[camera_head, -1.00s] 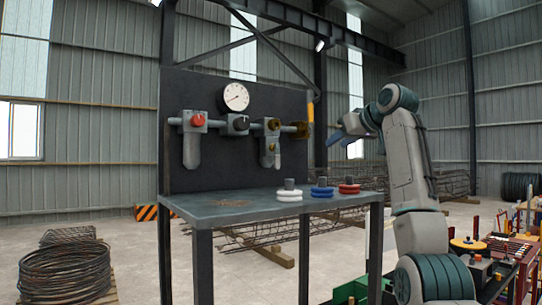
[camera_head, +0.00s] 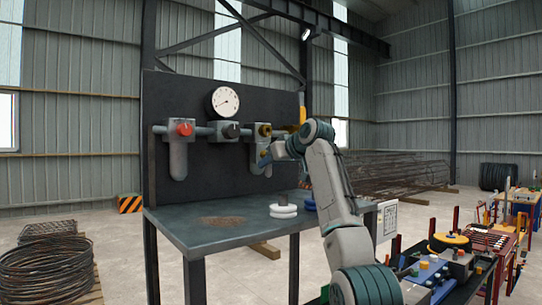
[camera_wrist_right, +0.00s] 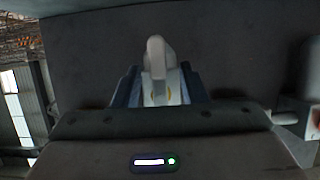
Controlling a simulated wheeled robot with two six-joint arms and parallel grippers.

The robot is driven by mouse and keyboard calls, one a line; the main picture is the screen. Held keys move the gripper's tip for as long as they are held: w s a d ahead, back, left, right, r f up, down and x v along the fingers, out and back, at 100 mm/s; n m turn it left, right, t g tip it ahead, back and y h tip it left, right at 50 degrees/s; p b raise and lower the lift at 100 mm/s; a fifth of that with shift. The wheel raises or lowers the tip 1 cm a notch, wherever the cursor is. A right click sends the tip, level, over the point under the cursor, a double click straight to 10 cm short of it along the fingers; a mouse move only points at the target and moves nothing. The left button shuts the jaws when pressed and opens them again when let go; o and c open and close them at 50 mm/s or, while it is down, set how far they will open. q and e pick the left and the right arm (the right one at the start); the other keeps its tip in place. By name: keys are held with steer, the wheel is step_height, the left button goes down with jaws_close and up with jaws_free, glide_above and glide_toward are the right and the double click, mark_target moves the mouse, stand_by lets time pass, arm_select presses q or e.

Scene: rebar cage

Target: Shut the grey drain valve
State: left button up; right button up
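In the right wrist view a pale grey lever-like piece (camera_wrist_right: 156,58), which may be the grey drain valve, stands between the blue fingers of my right gripper (camera_wrist_right: 159,88). The fingers are apart, one on each side of it; contact is not clear. My left gripper is out of view.
The dark panel (camera_head: 215,165) carries a gauge (camera_head: 226,101), a red knob (camera_head: 184,129), a black knob (camera_head: 231,130) and a brass knob (camera_head: 265,130). White rings (camera_head: 283,211) and blue rings (camera_head: 310,205) sit on the bench (camera_head: 190,231) below my right arm.

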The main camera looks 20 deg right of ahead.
steer(key=shift+s+d, duration=0.15)
steer(key=shift+c, duration=0.9)
jaws_close()
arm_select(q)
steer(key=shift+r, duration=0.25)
